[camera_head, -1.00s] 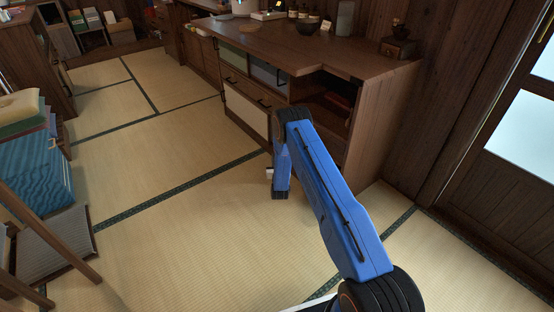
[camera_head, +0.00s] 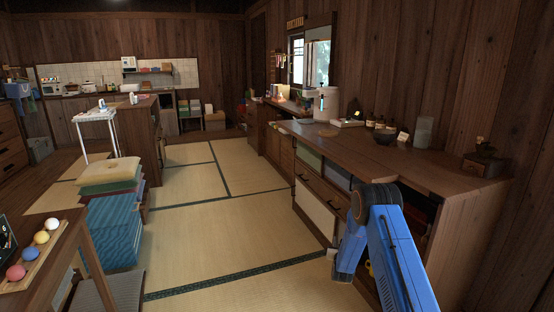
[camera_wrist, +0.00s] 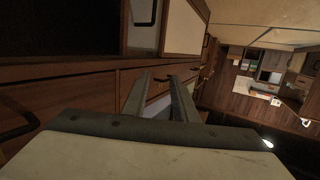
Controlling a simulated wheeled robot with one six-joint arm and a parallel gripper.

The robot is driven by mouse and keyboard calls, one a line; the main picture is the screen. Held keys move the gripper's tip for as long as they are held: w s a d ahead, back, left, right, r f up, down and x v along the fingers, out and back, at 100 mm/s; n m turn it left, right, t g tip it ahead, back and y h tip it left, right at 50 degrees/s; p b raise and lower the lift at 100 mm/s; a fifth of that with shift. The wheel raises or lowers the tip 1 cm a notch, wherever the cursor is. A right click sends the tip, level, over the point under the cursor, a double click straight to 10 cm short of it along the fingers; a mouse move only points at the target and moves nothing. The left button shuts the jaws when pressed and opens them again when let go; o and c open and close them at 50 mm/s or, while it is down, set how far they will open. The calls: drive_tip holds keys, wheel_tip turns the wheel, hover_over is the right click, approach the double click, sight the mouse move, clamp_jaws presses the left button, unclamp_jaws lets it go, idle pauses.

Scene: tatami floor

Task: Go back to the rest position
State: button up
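My blue arm (camera_head: 395,255) is folded in the lower right of the head view, in front of the wooden counter. The gripper end is not clearly seen there. In the wrist view my gripper (camera_wrist: 161,78) shows two grey fingers standing apart with a gap between them. Nothing is seen between the fingers. Drawer fronts and dark handles of a wooden cabinet (camera_wrist: 75,95) lie beyond them, and I cannot tell how far off.
The wooden counter (camera_head: 440,170) runs along the right wall, bearing a dark bowl (camera_head: 385,136), bottles and a grey canister (camera_head: 423,131). The tatami floor (camera_head: 235,222) between is clear.

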drive_tip(key=s+a+r+g+y, duration=0.1)
drive_tip(key=s+r, duration=0.3)
drive_tip(key=r, duration=0.5)
drive_tip(key=s+a+r+n+g+y, duration=0.1)
drive_tip(key=s+r, duration=0.3)
drive_tip(key=r, duration=0.6)
drive_tip(key=s+a+r+g, duration=0.15)
drive_tip(key=s+r, duration=0.25)
drive_tip(key=r, duration=0.5)
drive_tip(key=s+r+g, duration=0.1)
drive_tip(key=s+r, duration=0.3)
drive_tip(key=s, duration=0.3)
drive_tip(key=s+a+r+g+y, duration=0.1)
drive_tip(key=s+r, duration=0.3)
drive_tip(key=s, duration=0.3)
drive_tip(key=s+r+g, duration=0.1)
drive_tip(key=s+r, duration=0.3)
drive_tip(key=s, duration=0.3)
drive_tip(key=s+n+g, duration=0.1)
drive_tip(key=s+g, duration=0.3)
drive_tip(key=s, duration=3.6)
drive_tip(key=shift+s+d+r+n+g, duration=0.15)
drive_tip(key=shift+s+d+n+g, duration=0.15)
drive_tip(key=shift+d+g, duration=0.05)
